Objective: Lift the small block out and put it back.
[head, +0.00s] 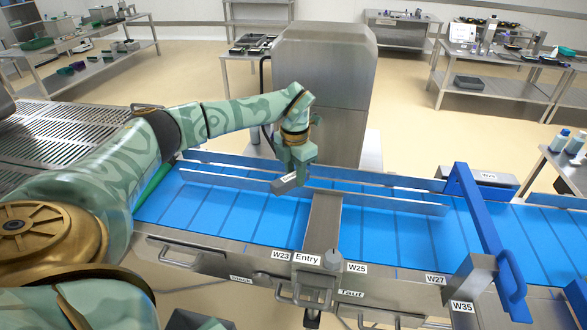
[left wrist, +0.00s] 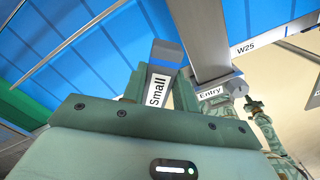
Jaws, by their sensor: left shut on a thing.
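My left gripper (head: 288,172) is shut on the small block (head: 284,186), over the blue belt (head: 225,220) and left of the metal crosspiece marked Entry. The block is grey with a white label. In the left wrist view the label on the block (left wrist: 165,55) reads "Small", and the block sits between the fingers of my left gripper (left wrist: 163,88). I cannot tell the gap between block and belt. A green part of my own body shows small at the right of the left wrist view; any right gripper there is unclear.
The metal crosspiece (head: 322,222) spans the belt close to the right of the block. Blue guide rails (head: 310,190) run along the belt's far side. A blue arched frame (head: 478,210) stands farther right. A steel cabinet (head: 325,85) rises behind the belt.

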